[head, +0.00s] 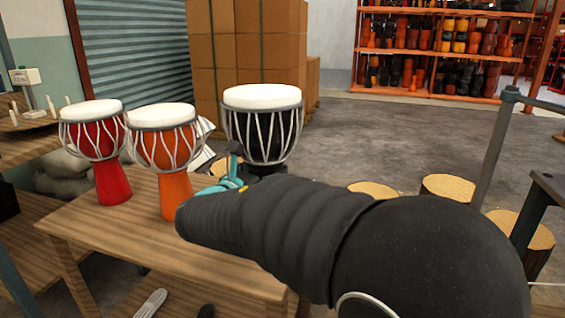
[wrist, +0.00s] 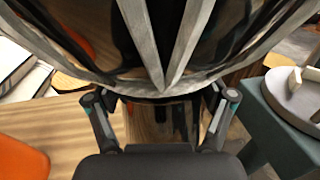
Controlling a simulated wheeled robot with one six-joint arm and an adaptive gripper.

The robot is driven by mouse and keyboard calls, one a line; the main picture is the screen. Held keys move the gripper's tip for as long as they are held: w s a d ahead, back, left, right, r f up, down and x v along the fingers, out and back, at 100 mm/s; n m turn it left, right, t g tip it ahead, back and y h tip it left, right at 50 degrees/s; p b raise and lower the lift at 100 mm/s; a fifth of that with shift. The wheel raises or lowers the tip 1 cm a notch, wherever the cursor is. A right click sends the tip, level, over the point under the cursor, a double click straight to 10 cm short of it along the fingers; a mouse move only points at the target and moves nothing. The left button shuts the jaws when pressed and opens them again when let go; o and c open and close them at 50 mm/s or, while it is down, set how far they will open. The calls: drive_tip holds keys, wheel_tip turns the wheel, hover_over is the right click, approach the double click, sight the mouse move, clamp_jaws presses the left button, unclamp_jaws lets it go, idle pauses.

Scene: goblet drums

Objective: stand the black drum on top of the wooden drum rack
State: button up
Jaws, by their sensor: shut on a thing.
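The black drum (head: 262,137) has a white head and pale cords and is upright in the head view, at the right end of a wooden table-like rack (head: 105,232). Its lower part is hidden behind my arm, so I cannot tell whether it touches the rack top. In the wrist view the drum's dark, corded bowl (wrist: 215,40) fills the top. My gripper (wrist: 162,100) is shut on the drum, with a finger on each side below the bowl. In the head view only part of my gripper (head: 234,170) shows.
A red drum (head: 105,150) and an orange drum (head: 165,155) stand on the rack, left of the black drum. Cardboard boxes (head: 262,55) are stacked behind. Log stools (head: 447,187) and a metal post (head: 492,150) are at right. Open floor (head: 390,135) lies beyond.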

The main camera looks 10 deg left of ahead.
drive_tip(key=a, duration=0.1)
drive_tip(key=a+f, duration=0.1)
drive_tip(key=w+a, duration=0.1)
drive_tip(key=shift+f, duration=0.35)
drive_tip(key=shift+a+f, duration=0.1)
drive_tip(key=shift+f, duration=1.95)
drive_tip(key=o, duration=1.7)
drive_tip(key=shift+f, duration=0.15)
drive_tip(key=v, duration=1.2)
drive_tip(key=shift+s+b, duration=0.1)
drive_tip(key=shift+b, duration=0.2)
